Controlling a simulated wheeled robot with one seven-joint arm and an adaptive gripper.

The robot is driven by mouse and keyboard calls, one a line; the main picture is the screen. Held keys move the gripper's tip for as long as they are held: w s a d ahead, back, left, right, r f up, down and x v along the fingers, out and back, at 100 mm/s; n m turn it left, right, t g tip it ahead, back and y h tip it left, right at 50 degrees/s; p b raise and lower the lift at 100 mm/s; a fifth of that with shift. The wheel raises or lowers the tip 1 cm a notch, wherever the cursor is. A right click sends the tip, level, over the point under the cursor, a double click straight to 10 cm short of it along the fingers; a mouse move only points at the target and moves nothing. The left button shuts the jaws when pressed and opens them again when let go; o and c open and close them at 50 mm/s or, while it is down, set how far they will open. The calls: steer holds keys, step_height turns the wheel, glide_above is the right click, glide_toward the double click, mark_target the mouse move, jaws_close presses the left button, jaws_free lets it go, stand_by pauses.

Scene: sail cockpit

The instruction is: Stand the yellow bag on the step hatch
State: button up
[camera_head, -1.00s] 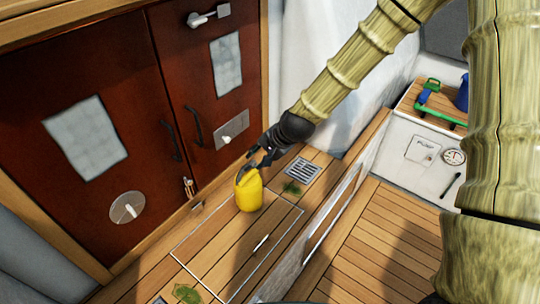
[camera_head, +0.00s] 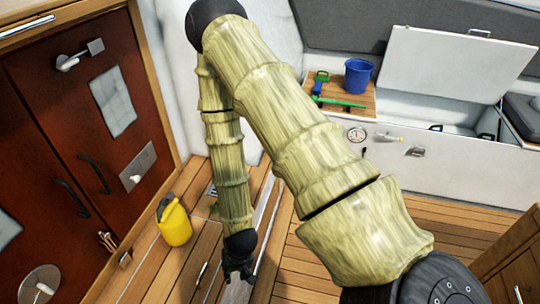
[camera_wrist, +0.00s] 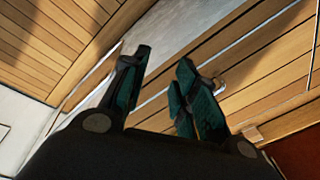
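The yellow bag (camera_head: 174,225) stands upright, with a dark top, on the wooden step in front of the brown doors. It is by the far end of the step hatch (camera_head: 207,262), whose outline is hard to make out now, so I cannot tell if its whole base lies inside. My gripper (camera_head: 238,275) is to the right of the bag and nearer, apart from it, hanging by the step's edge. In the wrist view my gripper (camera_wrist: 165,95) has its fingers spread with nothing between them. The bag does not show in the wrist view.
A blue bucket (camera_head: 358,77) and a green tool (camera_head: 338,101) are on the seat at the back. A white locker lid (camera_head: 455,65) stands open at the back right. The lower wooden floor (camera_head: 320,265) looks clear. My arm hides part of the step.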

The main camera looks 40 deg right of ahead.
steer(key=s+d+f+n+g+h, duration=0.1)
steer(key=s+f+n, duration=0.3)
steer(key=s, duration=1)
steer(key=shift+s+d+f+g, duration=0.35)
steer(key=shift+f+g, duration=0.05)
steer(key=shift+f, duration=0.2)
